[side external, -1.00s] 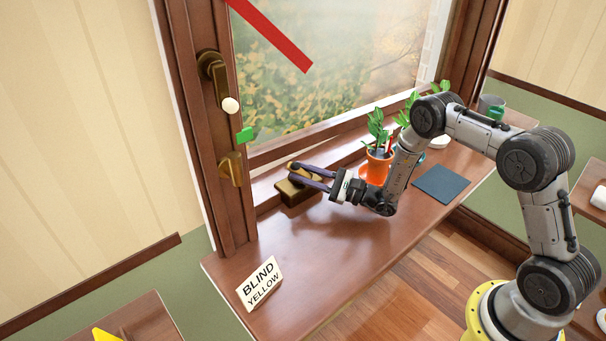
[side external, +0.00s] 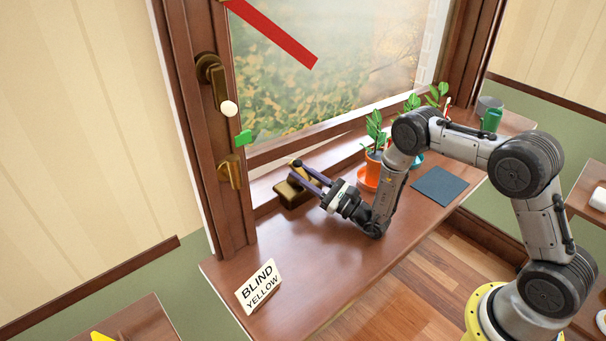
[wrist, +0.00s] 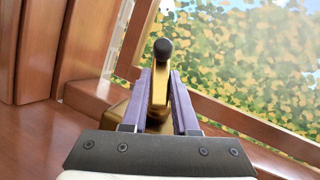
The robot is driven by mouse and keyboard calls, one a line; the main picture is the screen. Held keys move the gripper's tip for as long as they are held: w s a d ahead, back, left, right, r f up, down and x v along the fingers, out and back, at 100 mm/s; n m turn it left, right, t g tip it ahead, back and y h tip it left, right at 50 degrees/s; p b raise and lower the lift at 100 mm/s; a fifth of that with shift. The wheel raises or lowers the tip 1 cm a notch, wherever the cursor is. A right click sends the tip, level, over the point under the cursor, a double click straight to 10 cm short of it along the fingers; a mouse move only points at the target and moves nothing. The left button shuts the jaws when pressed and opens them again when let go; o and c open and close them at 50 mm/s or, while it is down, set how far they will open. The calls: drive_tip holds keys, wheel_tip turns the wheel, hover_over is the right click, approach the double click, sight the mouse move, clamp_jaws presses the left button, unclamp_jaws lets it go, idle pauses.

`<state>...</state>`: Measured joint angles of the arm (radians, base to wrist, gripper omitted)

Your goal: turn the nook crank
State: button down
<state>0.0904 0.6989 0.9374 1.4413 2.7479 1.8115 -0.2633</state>
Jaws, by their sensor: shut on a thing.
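A brass crank (side external: 290,193) sits on the wooden sill at the foot of the window. In the wrist view its golden arm (wrist: 158,92) stands between my two purple fingers, with a dark round knob (wrist: 163,49) at its far end. My gripper (side external: 304,172) is shut on the crank arm and reaches in from the right, low over the sill. It also shows in the wrist view (wrist: 160,80). The crank's base is partly hidden by my fingers.
A BLIND YELLOW sign (side external: 259,286) stands at the sill's front left. Potted plants (side external: 371,165) and a dark blue mat (side external: 439,186) lie to the right, near my arm. A brass handle with white knob (side external: 229,109) and a red bar (side external: 275,34) are above.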

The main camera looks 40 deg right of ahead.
drive_tip(key=c, duration=0.7)
unclamp_jaws()
drive_tip(key=shift+r, duration=0.3)
wheel_tip(320, 180, up, 2)
drive_tip(key=shift+r, duration=0.2)
drive_tip(key=s+r, duration=0.3)
drive_tip(key=s, duration=0.1)
drive_tip(key=s+r, duration=0.3)
drive_tip(key=s, duration=0.2)
drive_tip(key=s+d+r, duration=0.1)
drive_tip(key=s+r, duration=0.3)
drive_tip(key=s, duration=0.1)
